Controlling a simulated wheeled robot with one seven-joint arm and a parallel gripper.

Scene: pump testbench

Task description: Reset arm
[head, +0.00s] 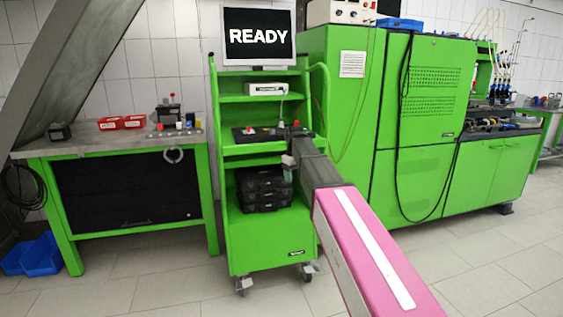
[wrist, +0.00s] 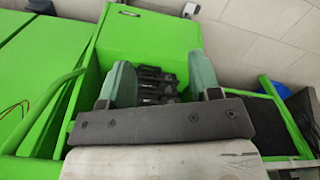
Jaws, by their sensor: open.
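My arm reaches from the lower right of the head view toward the green trolley (head: 266,240). My gripper (head: 291,165) is in front of the trolley's middle, near its keyboard shelf. In the wrist view my gripper (wrist: 168,82) shows two green-grey fingers set wide apart, with nothing between them touching either one. Beyond the fingers, the black cases (wrist: 153,85) on the trolley's lower shelf are visible. The same black cases (head: 264,188) show in the head view below the gripper. The arm hides part of the trolley's right side.
A monitor (head: 258,55) reading "READY" tops the trolley. A large green test bench (head: 340,110) with a hanging black cable stands at the right. The tiled floor (head: 170,290) in front is clear.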

